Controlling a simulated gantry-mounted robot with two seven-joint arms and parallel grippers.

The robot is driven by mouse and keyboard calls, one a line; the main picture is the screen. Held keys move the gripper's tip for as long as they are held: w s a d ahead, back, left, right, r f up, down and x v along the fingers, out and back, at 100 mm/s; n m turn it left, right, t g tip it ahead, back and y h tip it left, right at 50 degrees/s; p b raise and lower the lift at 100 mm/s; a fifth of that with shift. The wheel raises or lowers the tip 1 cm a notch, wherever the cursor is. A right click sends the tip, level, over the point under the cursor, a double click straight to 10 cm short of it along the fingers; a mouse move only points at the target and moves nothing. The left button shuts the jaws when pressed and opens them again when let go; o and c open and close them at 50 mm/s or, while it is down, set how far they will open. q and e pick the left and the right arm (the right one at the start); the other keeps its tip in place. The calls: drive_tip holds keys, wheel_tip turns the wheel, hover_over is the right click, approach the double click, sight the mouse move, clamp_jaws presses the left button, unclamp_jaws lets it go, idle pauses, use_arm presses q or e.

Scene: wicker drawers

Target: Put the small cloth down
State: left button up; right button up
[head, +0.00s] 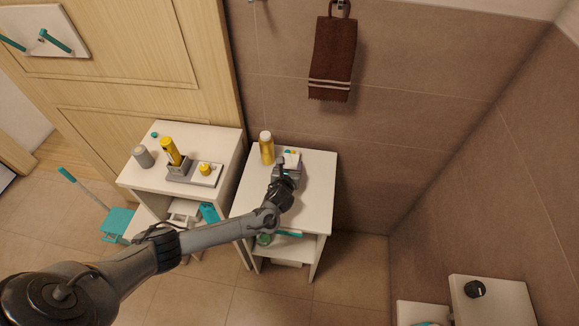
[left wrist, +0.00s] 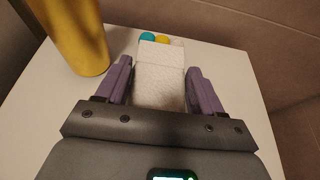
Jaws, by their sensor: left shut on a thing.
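The small cloth (left wrist: 160,82) is white, textured and folded into a block. It sits between the two purple fingers of my left gripper (left wrist: 160,88), which is shut on it. In the head view the left gripper (head: 288,172) is over the far part of the right white cabinet's top (head: 312,190), and a bit of the cloth (head: 292,158) shows beyond it. I cannot tell whether the cloth touches the top. My right gripper is not in view.
A yellow bottle (head: 266,148) stands close left of the gripper. Small teal (left wrist: 147,37) and yellow (left wrist: 163,39) round items lie just beyond the cloth. The left cabinet (head: 150,180) holds a grey cup (head: 143,157) and a tray with yellow items. A brown towel (head: 333,55) hangs behind.

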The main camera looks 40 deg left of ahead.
use_arm(q)
drive_tip(key=shift+f, duration=0.1)
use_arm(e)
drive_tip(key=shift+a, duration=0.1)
use_arm(q)
drive_tip(key=o, duration=1.3)
drive_tip(key=shift+c, duration=0.2)
drive_tip(key=shift+s+d+r, duration=0.2)
drive_tip(key=shift+s+r, duration=0.15)
drive_tip(key=shift+r, duration=0.05)
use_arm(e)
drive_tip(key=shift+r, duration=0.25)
use_arm(q)
drive_tip(key=p+v, duration=0.3)
drive_tip(key=v, duration=0.7)
drive_tip(key=shift+s+d+p, duration=0.15)
drive_tip(key=shift+p, duration=0.2)
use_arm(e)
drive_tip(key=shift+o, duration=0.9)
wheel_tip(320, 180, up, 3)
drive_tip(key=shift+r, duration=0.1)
use_arm(q)
drive_tip(key=shift+s+d+r, duration=0.15)
drive_tip(key=shift+s, duration=0.15)
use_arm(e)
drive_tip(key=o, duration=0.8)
